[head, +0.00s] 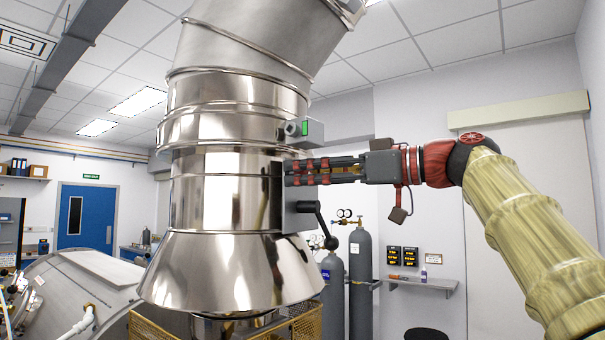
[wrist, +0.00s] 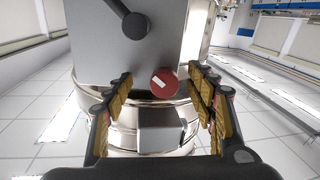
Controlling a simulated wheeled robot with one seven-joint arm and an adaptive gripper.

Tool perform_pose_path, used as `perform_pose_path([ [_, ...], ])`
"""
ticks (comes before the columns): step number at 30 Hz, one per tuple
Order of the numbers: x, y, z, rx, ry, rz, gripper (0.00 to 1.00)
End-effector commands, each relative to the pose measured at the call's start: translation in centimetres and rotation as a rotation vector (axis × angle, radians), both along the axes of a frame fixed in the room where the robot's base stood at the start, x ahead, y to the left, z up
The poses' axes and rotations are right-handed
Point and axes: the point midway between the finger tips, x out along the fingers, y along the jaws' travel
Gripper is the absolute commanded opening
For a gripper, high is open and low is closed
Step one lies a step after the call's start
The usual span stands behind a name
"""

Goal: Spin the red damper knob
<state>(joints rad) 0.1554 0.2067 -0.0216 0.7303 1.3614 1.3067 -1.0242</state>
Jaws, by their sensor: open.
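The red damper knob (wrist: 162,82), a round disc with a white bar marking on its face, sits on a grey box (wrist: 85,40) on the side of the shiny metal duct (head: 225,200). In the wrist view my gripper (wrist: 160,76) is open, with one finger on each side of the knob. A visible gap lies between each finger and the knob. In the head view my gripper (head: 290,172) reaches in from the right, its fingertips at the duct's side. The knob cannot be made out there; the fingers seem to cover it.
A black-knobbed lever (head: 331,243) hangs just below my gripper on the same grey box. A small box with a green light (head: 305,129) sits on the duct just above. Grey gas cylinders (head: 361,270) stand behind, beside a wall shelf (head: 425,282).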

Motion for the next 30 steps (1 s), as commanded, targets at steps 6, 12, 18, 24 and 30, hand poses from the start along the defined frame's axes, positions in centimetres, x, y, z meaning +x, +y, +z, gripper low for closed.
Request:
perform_pose_path([
  [6,-0.1,-0.2,0.0,0.0,0.0,0.0,0.56],
  [12,-0.7,-1.5,0.0,-0.001,0.0,-0.001,0.56],
  [18,-1.5,-2.7,0.0,0.0,-0.001,-0.001,0.56],
  [24,-2.1,-4.0,0.0,0.0,0.0,-0.001,0.56],
  [30,-2.7,-5.1,0.0,0.0,0.0,-0.001,0.56],
])
